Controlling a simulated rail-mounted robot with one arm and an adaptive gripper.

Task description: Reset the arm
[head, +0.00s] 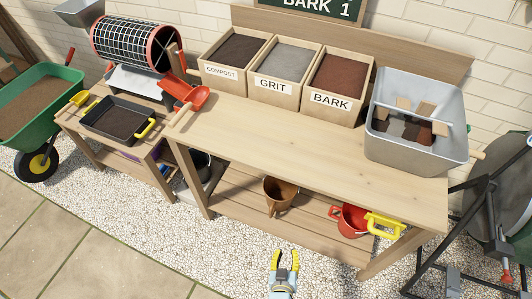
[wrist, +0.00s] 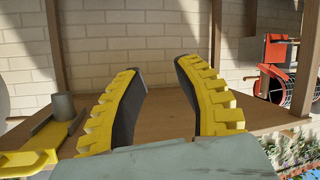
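My gripper (head: 284,261) is at the bottom of the head view, in front of the wooden bench (head: 300,139) and over the gravel. Its two yellow fingers stand apart with nothing between them. In the wrist view my gripper (wrist: 161,77) is also open and empty, with dark pads facing each other. Beyond the fingertips are a wooden shelf and a pale brick wall (wrist: 110,45). The rest of my arm is mostly out of the head view.
Bins of compost (head: 235,52), grit (head: 282,62) and bark (head: 335,80) stand on the bench. A grey tub (head: 418,150) is at its right end. A pot (head: 279,190) and red bucket (head: 350,220) are on the lower shelf. A wheelbarrow (head: 45,115) stands left. The bench front is clear.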

